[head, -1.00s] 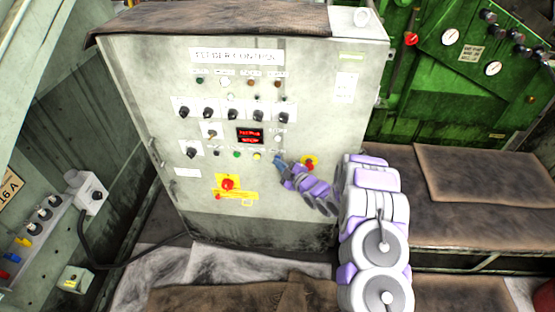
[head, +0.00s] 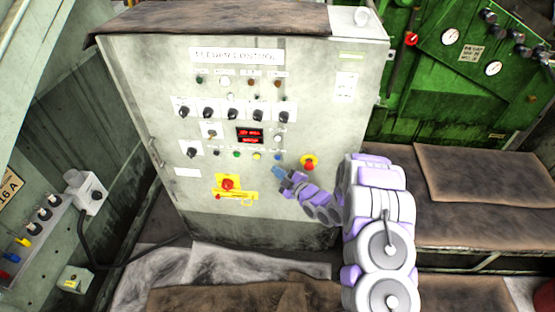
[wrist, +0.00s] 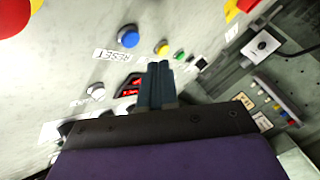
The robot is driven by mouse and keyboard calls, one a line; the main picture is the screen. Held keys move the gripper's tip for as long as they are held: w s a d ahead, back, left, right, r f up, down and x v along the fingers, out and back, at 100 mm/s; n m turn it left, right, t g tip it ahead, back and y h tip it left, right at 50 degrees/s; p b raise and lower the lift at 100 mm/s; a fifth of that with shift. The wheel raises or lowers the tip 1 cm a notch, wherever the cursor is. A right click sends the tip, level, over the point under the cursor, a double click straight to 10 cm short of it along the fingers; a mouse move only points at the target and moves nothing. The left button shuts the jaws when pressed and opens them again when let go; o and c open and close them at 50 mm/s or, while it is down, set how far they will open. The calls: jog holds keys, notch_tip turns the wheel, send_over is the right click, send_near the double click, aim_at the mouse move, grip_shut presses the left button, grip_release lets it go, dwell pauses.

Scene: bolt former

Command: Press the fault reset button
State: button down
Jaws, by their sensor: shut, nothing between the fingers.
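The blue button (head: 277,157) sits at the right end of the bottom button row on the grey control cabinet (head: 310,100). In the wrist view the blue button (wrist: 128,37) has a "RESET" label beside it. My gripper (head: 279,172) is shut and empty, its blue-grey fingertips just below the blue button in the head view. In the wrist view the fingers (wrist: 158,70) are beside the button, not over it. The button is uncovered in both views. I cannot tell the exact gap between fingertips and panel.
A red mushroom button on yellow (head: 308,163) is right of my gripper. Another red one (head: 228,184) is lower left. Yellow (head: 257,156) and green (head: 237,154) buttons lie left of the blue one. A red digital display (head: 250,135) is above them.

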jog(key=shift+s, duration=1.4)
jog(key=d+r+m+g+h, duration=0.2)
jog(key=d+r+m+h, duration=0.3)
jog(key=d+r+h, duration=0.4)
jog(key=s+d+r+m+g+h, duration=0.3)
jog(key=s+d+r+m, duration=0.25)
jog(key=s+d, duration=0.45)
jog(key=s+r+m+g, duration=0.2)
jog(key=s+r+g, duration=0.1)
jog(key=s, duration=0.9)
jog(key=s+r+m+g, duration=0.3)
jog(key=s, duration=1)
jog(key=s+r+m+g, duration=0.3)
jog(key=s, duration=0.9)
jog(key=shift+s+a+r, duration=0.35)
jog(key=shift+a, duration=0.05)
